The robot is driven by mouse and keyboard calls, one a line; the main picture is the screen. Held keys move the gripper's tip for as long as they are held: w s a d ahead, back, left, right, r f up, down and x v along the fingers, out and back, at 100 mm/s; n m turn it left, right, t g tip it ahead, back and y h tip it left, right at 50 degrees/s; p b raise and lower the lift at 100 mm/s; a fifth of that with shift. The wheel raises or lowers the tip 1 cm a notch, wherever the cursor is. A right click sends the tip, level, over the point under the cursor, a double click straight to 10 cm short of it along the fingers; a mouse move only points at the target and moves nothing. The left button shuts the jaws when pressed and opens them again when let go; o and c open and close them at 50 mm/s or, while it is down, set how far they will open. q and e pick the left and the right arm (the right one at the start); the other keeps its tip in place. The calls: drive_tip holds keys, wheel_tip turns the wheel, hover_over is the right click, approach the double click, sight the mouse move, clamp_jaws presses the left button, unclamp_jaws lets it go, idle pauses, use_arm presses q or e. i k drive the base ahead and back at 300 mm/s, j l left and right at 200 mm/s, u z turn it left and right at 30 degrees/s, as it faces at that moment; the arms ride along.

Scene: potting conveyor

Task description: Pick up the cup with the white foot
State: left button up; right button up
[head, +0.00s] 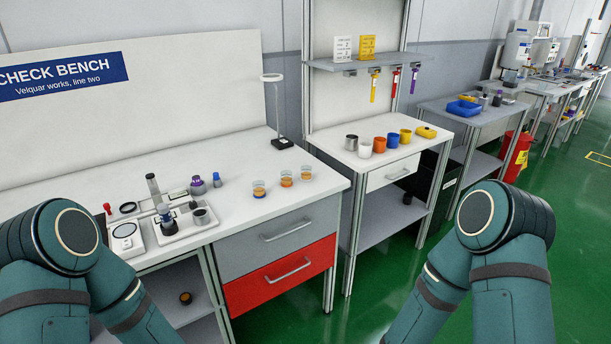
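Three small clear cups with orange contents stand in a slanting row on the white bench top, right of its middle. The nearest cup (259,188) shows a blue foot. The middle cup (286,179) has a paler-looking foot, and the far cup (306,173) looks bluish below. They are too small for me to be sure which foot is white. Only upper parts of my two arms show at the lower left and lower right. Both grippers are out of view.
A tall lamp stand (282,143) rises behind the cups. A side table (345,151) holds several coloured mugs. The bench top in front of the cups is clear.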

sight(307, 170)
drive_tip(key=i+l+u, duration=0.1)
drive_tip(key=i+l, duration=0.3)
drive_tip(key=i+l+u, duration=0.1)
drive_tip(key=i+l, duration=0.3)
drive_tip(key=l, duration=0.15)
drive_tip(key=i+l+u, duration=0.1)
drive_tip(key=i+l, duration=0.25)
drive_tip(key=l, duration=0.15)
